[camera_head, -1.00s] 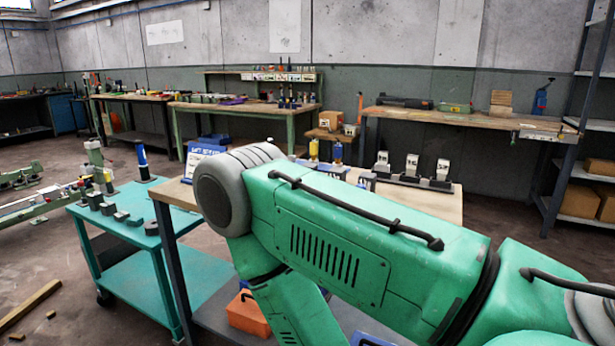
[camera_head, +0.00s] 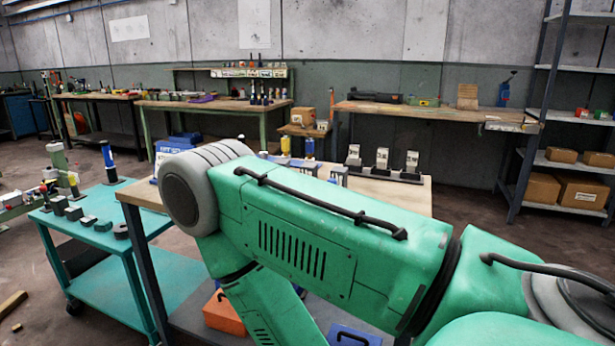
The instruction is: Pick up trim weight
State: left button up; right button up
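Several small dark grey-green blocks stand in a row on the teal cart (camera_head: 98,202) at the left; one of them is this block (camera_head: 73,213). They may be the trim weights, but I cannot tell which one is meant. A black round piece (camera_head: 121,231) lies at the near end of the row. My green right arm fills the lower right and middle of the view, in front of the wooden-topped table (camera_head: 405,197). Neither gripper is in view, and my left arm does not show.
A blue-and-black upright cylinder (camera_head: 108,160) stands on the cart. A stand with three pale plates (camera_head: 382,158) is on the table, with an orange box (camera_head: 225,313) below. Workbenches line the back wall, and a shelf rack (camera_head: 540,110) stands at the right. Open floor lies at far left.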

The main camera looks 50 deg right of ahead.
aim_at(340, 174)
jog(key=z, duration=1.9)
